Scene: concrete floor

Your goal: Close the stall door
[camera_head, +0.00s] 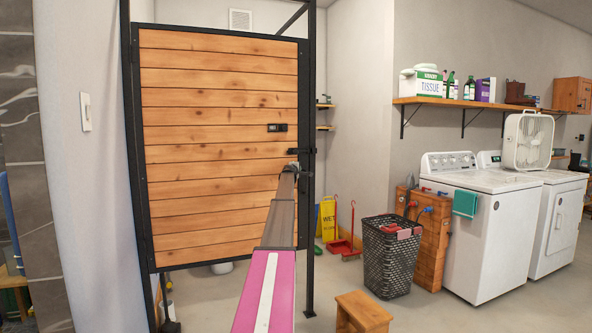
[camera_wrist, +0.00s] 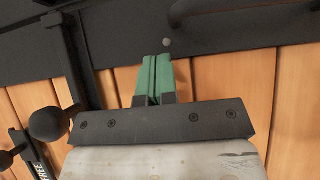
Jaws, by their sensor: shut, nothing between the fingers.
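The stall door (camera_head: 215,140), wooden planks in a black metal frame, stands upright across the stall opening in the head view. Its right edge lies close to the black post (camera_head: 312,180); I cannot tell whether it is latched. A black latch (camera_head: 300,151) sits at the door's right edge, with a small dark plate (camera_head: 278,128) above it. My gripper shows in the wrist view (camera_wrist: 153,78) with its green fingers shut together and empty, close to the door's black frame. A curved black handle (camera_wrist: 205,12) shows above the fingertips. In the head view my arm hides part of the latch side.
A black basket (camera_head: 390,258) and a wooden stool (camera_head: 362,312) stand to the right of my arm. White washing machines (camera_head: 490,230) stand farther right. A yellow wet-floor sign (camera_head: 328,220) and red dustpans (camera_head: 342,246) are behind the post.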

